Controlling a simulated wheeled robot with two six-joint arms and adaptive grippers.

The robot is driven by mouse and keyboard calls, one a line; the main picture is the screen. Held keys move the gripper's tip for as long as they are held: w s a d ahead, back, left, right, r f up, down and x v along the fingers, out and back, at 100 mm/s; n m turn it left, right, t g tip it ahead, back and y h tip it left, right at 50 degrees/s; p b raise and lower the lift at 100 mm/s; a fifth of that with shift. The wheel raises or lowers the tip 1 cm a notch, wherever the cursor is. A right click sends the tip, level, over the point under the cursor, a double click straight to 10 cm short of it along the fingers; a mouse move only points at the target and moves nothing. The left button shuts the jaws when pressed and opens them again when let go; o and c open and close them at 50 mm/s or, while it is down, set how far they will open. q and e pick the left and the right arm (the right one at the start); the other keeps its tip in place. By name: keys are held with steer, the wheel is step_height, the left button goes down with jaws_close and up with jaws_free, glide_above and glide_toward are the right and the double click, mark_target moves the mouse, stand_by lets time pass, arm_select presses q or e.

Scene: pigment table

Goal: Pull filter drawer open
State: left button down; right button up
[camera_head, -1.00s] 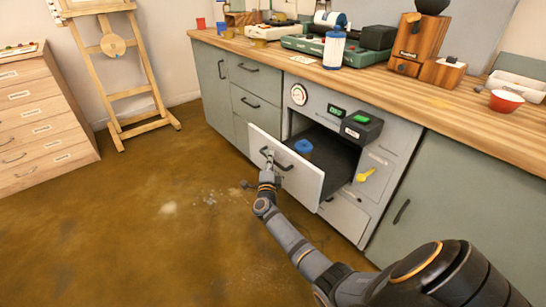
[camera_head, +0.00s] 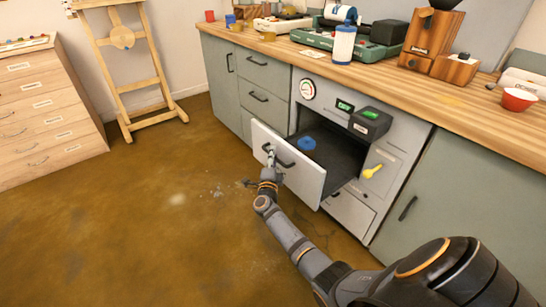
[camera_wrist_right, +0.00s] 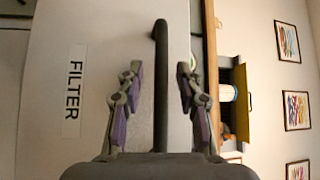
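The filter drawer stands out from the cabinet, its pale front (camera_head: 302,178) well clear of the opening. Its dark inside shows behind the front, with a round blue thing (camera_head: 306,143) in it. A "FILTER" label (camera_wrist_right: 74,90) is on the front in the right wrist view. The dark bar handle (camera_wrist_right: 160,70) runs between the two fingers of my right gripper (camera_wrist_right: 160,88), with a gap on each side. This gripper is open around the handle. In the head view my right gripper (camera_head: 270,162) is small at the handle. My left gripper is not in view.
A wooden worktop (camera_head: 440,105) carries a grinder, a white-and-blue canister (camera_head: 344,45) and a red bowl (camera_head: 518,99). A yellow lever (camera_head: 372,171) is on the cabinet right of the drawer. An easel (camera_head: 125,40) and a wooden chest (camera_head: 45,115) stand left.

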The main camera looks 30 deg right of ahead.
steer(key=shift+s+a, duration=0.2)
steer(key=v, duration=1.1)
steer(key=shift+s, duration=0.25)
steer(key=shift+a, duration=0.15)
